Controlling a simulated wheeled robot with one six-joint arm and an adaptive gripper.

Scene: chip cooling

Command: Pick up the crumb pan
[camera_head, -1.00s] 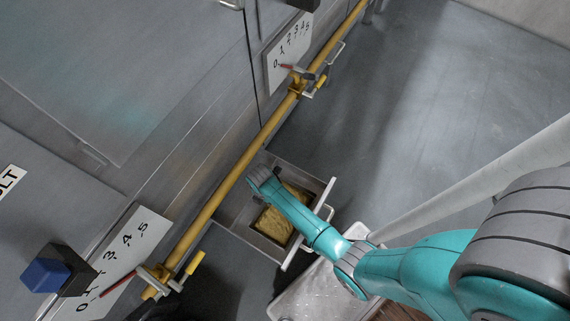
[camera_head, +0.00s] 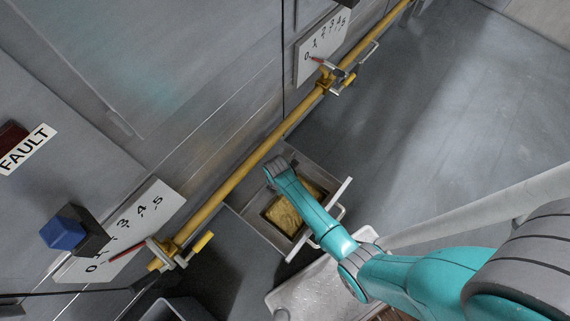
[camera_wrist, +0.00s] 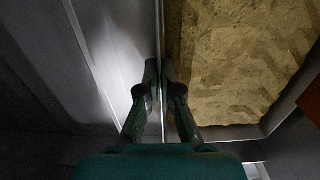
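The crumb pan (camera_head: 344,191) is a grey metal drawer, pulled out low beside the cabinet, with a front plate and a handle. Yellow-brown crumbs (camera_head: 284,215) lie in it and also fill the upper right of the wrist view (camera_wrist: 230,60). My arm reaches over the pan, and my gripper is hidden behind my wrist in the head view. In the wrist view my gripper (camera_wrist: 160,76) has one finger on each side of a thin pan wall. The fingertips are close together on that wall and look shut on it.
A yellow pipe (camera_head: 240,174) with valve handles runs along the cabinet above the pan. A pale tray (camera_head: 312,291) lies in front of the pan. A dark open bin (camera_head: 178,309) is at the bottom left. Open floor (camera_head: 440,110) lies to the right.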

